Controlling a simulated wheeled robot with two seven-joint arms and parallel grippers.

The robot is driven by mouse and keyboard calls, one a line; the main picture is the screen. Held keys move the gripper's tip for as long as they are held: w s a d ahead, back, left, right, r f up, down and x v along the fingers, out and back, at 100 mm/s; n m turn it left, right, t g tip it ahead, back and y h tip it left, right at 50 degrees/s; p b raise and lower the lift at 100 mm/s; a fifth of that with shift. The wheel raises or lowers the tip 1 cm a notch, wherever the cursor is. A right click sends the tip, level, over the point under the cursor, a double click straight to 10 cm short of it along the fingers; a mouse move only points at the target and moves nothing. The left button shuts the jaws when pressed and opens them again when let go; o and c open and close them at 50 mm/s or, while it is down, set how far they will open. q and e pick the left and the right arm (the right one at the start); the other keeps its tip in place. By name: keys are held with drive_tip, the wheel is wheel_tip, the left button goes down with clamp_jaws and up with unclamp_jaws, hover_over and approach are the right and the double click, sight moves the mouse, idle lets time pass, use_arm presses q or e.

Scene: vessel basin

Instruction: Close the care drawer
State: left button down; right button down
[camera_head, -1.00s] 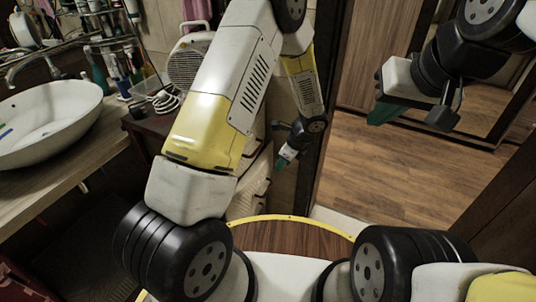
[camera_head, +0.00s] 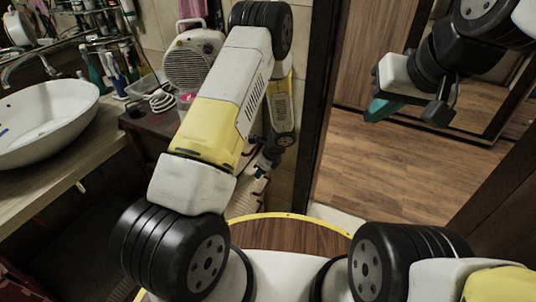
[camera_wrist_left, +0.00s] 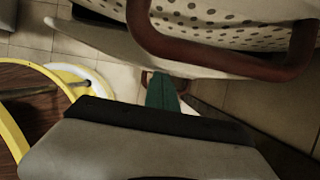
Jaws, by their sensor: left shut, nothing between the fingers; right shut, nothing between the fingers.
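A pale drawer unit (camera_head: 246,200) shows in part in the head view, low behind my left arm. In the left wrist view a pale dotted front (camera_wrist_left: 225,32) with a red-brown bar handle (camera_wrist_left: 215,65) fills the top right. I cannot tell for sure which drawer is the care drawer or how far it is out. My left gripper (camera_head: 262,168) is low beside the pale unit. Its green fingertips (camera_wrist_left: 162,92) are together and empty, just below the handle in the wrist picture; contact cannot be told. My right gripper (camera_head: 380,108) is shut and empty, raised over the wooden floor.
A white basin (camera_head: 45,125) stands on a wooden counter (camera_head: 75,150) at the left. A fan heater (camera_head: 192,60) and a coiled white cable (camera_head: 158,100) sit on a dark cabinet (camera_head: 140,125). A dark door frame (camera_head: 312,110) stands right of my left arm. Open floor (camera_head: 395,165) lies beyond.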

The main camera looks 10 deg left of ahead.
use_arm(q)
drive_tip(key=shift+a, duration=0.1)
drive_tip(key=shift+w+a, duration=0.25)
drive_tip(key=shift+a, duration=0.35)
drive_tip(key=shift+w+a, duration=0.2)
drive_tip(key=shift+a, duration=0.35)
drive_tip(key=shift+d, duration=0.15)
